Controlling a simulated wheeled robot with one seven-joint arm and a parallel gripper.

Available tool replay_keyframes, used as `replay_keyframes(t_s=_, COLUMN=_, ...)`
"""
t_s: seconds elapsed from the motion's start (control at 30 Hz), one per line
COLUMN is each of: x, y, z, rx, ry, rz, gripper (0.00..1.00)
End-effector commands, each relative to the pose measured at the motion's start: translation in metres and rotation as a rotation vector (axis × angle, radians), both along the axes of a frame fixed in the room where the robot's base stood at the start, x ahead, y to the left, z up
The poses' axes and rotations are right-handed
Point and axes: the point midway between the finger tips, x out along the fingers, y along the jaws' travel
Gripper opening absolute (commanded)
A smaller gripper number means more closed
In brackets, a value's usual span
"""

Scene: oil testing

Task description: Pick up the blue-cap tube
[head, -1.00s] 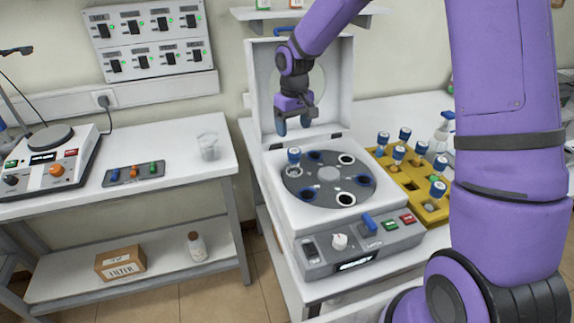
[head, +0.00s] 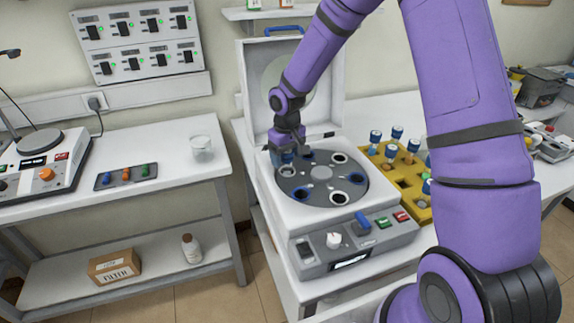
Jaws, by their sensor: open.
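The grey rotor (head: 318,187) of the open white centrifuge (head: 283,212) has blue-rimmed and white-rimmed holes. My gripper (head: 285,157) is low over the rotor's back-left edge, where a blue-cap tube stood upright a second ago. Its fingers are open and blue-tipped. They cover that tube, so I cannot tell its cap from the fingertips, or whether they touch it. Other blue-cap tubes (head: 397,132) stand upright in the yellow rack (head: 413,205) to the right of the centrifuge, partly behind my arm.
The raised centrifuge lid (head: 259,90) stands close behind my gripper. The control panel (head: 355,240) is on the front. On the left table are a glass beaker (head: 202,148), a small dark tray (head: 126,176) and a hotplate device (head: 42,165). My upper arm hides part of the right side.

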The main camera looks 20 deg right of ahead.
Motion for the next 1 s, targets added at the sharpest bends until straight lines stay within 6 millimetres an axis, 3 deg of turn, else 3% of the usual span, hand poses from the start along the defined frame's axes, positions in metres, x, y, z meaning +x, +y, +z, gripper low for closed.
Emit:
replay_keyframes(t_s=0.13, x=0.0, y=0.0, z=0.0, rx=0.0, ry=0.0, rz=0.0, gripper=0.71)
replay_keyframes(t_s=0.37, x=0.0, y=0.0, z=0.0, rx=0.0, ry=0.0, rz=0.0, gripper=0.19)
replay_keyframes(t_s=0.73, x=0.0, y=0.0, z=0.008, rx=-0.001, ry=-0.001, rz=-0.001, gripper=0.19)
replay_keyframes(t_s=1.0, x=0.001, y=0.0, z=0.056, rx=0.0, ry=-0.005, rz=-0.001, gripper=0.19)
